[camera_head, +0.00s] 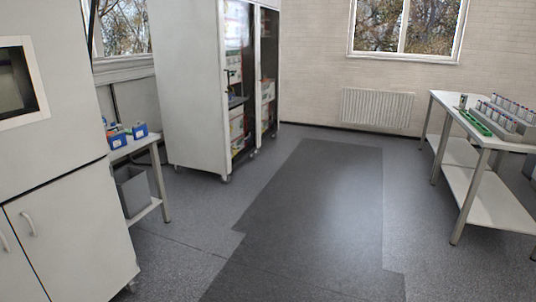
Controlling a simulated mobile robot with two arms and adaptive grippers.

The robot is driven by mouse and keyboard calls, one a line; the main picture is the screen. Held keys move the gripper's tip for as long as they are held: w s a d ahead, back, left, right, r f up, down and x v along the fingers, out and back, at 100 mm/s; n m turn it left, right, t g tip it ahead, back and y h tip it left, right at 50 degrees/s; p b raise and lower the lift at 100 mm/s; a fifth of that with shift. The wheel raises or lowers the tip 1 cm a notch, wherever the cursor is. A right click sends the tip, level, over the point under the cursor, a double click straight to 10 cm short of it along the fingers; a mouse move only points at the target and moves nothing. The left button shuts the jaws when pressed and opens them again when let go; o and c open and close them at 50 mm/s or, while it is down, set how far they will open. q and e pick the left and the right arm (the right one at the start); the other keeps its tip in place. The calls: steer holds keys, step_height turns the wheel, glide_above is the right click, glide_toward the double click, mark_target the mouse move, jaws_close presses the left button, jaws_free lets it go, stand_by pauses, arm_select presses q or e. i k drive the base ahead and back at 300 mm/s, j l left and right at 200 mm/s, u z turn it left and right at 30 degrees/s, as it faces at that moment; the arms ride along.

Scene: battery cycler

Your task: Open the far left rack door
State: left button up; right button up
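A tall white rack cabinet (187,85) stands at the back left on small casters. Its dark-framed front faces right, and its front shows as two narrow bays, a nearer rack door (238,80) and a farther rack door (268,75). Equipment shows in both bays; whether a door panel covers them is too small to tell. A small dark part, perhaps a handle, shows on the nearer bay. Neither of my grippers is in view.
A white cabinet (70,235) fills the near left. Beside it, a small table (150,150) holds blue boxes (118,139). A white bench (500,190) with a rack of vials (510,118) stands right. The floor (310,220) between is clear.

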mark_target(220, 3)
steer(key=i, duration=5.4)
